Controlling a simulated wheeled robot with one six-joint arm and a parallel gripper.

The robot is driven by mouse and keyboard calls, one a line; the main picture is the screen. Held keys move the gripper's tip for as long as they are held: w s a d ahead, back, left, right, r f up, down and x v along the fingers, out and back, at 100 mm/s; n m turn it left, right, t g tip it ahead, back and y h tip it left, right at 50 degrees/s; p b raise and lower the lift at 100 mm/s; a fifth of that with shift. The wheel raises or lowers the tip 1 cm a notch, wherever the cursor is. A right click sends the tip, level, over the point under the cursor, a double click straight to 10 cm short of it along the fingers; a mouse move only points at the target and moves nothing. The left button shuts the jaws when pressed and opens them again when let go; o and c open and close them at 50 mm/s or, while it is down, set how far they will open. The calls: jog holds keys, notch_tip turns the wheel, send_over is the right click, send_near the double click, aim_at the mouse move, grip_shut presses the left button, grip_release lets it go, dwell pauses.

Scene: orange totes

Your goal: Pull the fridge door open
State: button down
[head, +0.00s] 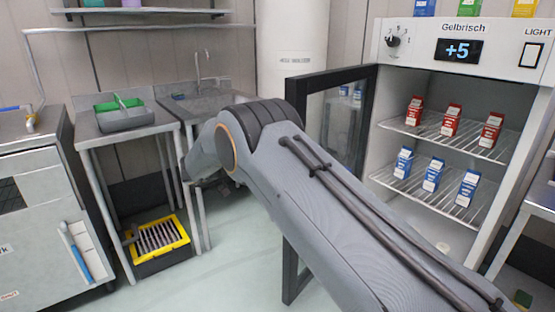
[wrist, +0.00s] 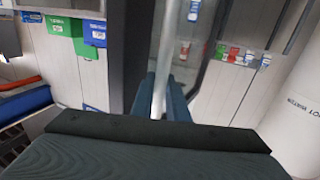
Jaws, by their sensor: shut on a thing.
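The fridge (head: 455,60) stands at the right of the head view with its display reading +5. Its dark-framed glass door (head: 370,110) is swung open to the left, and the shelves show. My arm crosses in front and hides much of the door and its handle in the head view. In the wrist view, my gripper (wrist: 166,98) has its blue-grey fingers on either side of a pale bar-like handle (wrist: 167,50), shut on it. The door's dark frame and glass are beside the handle there.
Red cartons (head: 452,120) and blue cartons (head: 433,175) stand on the fridge's wire shelves. At left are a sink counter (head: 205,92), a table with a grey-green tray (head: 124,115) and a yellow-rimmed crate (head: 158,238) below. A white column (head: 291,45) stands behind. Some floor in front is clear.

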jog(key=c, duration=2)
grip_release()
jog(key=b+v, duration=0.1)
jog(key=v, duration=0.6)
jog(key=shift+a, duration=0.4)
jog(key=shift+s, duration=0.15)
